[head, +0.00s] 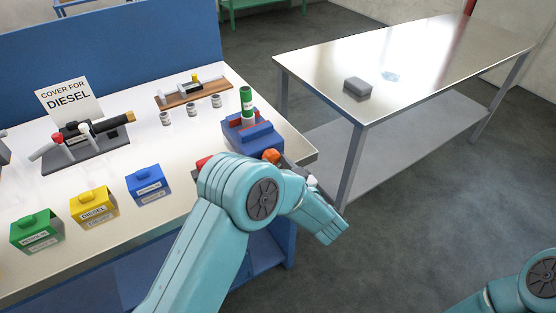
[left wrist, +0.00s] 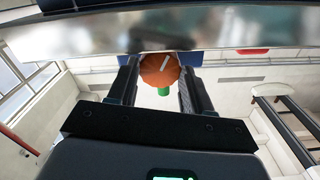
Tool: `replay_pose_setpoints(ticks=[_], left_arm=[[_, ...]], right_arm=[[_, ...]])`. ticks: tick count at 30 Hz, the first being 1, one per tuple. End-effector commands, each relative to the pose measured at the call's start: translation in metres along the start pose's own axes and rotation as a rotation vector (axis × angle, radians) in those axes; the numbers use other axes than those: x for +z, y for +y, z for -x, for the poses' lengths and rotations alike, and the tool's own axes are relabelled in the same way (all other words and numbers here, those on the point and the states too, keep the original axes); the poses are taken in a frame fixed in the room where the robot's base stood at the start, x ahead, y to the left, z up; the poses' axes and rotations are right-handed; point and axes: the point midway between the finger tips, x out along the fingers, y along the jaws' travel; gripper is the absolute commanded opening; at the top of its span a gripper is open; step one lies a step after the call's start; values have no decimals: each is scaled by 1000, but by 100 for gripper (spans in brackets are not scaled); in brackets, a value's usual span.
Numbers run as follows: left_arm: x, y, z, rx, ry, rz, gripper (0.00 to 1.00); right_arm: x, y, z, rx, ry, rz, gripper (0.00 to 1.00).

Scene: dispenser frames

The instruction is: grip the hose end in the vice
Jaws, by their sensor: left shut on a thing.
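The blue vice (head: 255,137) stands at the right end of the workbench, with red parts at its jaws. The hose end, a green cylinder (head: 246,97) with a white label and grey lower part, stands upright at the jaws; I cannot tell how tightly they hold it. An orange knob (head: 271,156) is at the near side of the vice. In the left wrist view my left gripper (left wrist: 159,82) is shut on this orange knob (left wrist: 158,67), with a bit of green showing beyond it. In the head view my arm hides most of that gripper. My right gripper is out of view.
Green (head: 37,232), yellow (head: 94,207) and blue (head: 149,184) boxes stand along the bench front. A nozzle on a dark base (head: 85,150), a diesel sign (head: 69,98) and a wooden board (head: 193,94) lie behind. A metal table (head: 430,60) holds a grey block (head: 357,88).

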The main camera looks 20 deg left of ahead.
Motion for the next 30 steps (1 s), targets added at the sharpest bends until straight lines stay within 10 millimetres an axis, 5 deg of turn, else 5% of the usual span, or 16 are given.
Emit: replay_pose_setpoints(ticks=[9, 10, 12, 30], left_arm=[[0, 0, -1, -3, 0, -26, 19], [0, 0, -1, -3, 0, -26, 53], [0, 0, -1, -3, 0, -25, 75], [0, -1, -2, -1, 1, -24, 75]], right_arm=[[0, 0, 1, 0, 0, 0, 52], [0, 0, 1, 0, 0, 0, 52], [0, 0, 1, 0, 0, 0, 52], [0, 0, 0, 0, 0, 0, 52]])
